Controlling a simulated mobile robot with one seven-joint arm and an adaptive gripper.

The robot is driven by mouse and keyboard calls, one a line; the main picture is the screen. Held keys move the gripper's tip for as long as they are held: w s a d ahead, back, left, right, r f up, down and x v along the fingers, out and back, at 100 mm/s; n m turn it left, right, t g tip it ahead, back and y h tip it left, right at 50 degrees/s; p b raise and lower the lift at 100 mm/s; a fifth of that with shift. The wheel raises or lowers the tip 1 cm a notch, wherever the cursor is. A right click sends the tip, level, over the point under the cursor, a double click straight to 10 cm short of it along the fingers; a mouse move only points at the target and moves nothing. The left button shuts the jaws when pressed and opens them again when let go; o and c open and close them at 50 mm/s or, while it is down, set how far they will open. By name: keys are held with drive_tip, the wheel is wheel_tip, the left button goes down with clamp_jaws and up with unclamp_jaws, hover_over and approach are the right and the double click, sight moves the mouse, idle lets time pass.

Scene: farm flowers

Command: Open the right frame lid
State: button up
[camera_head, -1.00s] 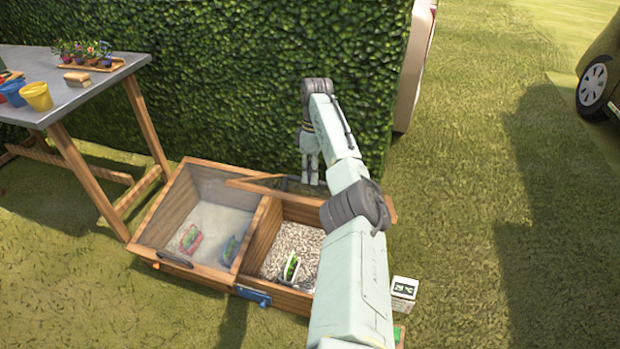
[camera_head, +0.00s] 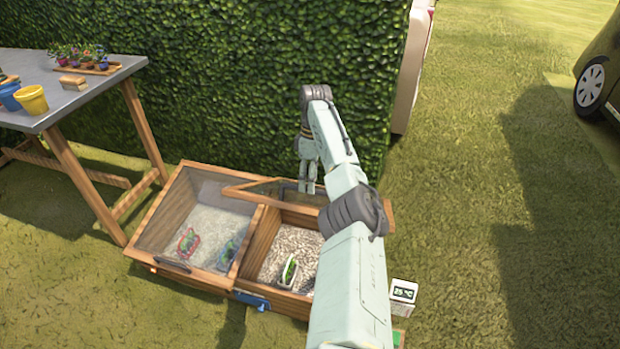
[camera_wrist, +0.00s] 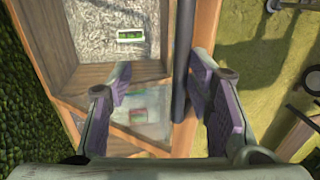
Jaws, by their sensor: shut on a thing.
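The right frame lid (camera_head: 247,194) stands raised at the back of the right frame (camera_head: 253,244), close to the hedge; my arm hides part of it. My gripper (camera_head: 306,190) is at the lid's upper part in the head view. In the wrist view, a dark bar-like handle (camera_wrist: 180,65) beside a wooden rail lies between the fingers of my gripper (camera_wrist: 160,72), nearer the right finger. The fingers are spaced apart around it; their exact contact is hard to see. Inside the right frame is gravel with a small white planter (camera_head: 288,272) holding green plants.
The left frame (camera_head: 150,238) is covered by its clear lid, with small planters underneath. A worktable (camera_head: 75,95) with pots stands at the left. A hedge (camera_head: 230,80) rises behind. A small temperature display (camera_head: 403,291) sits right of the frames; open grass lies beyond.

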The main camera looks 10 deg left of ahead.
drive_tip(key=shift+w+d+f, duration=0.1)
drive_tip(key=shift+d+f, duration=0.05)
drive_tip(key=shift+d, duration=0.1)
wheel_tip(320, 180, up, 12)
drive_tip(key=w, duration=0.1)
drive_tip(key=shift+w+a, duration=0.15)
drive_tip(key=shift+w, duration=0.25)
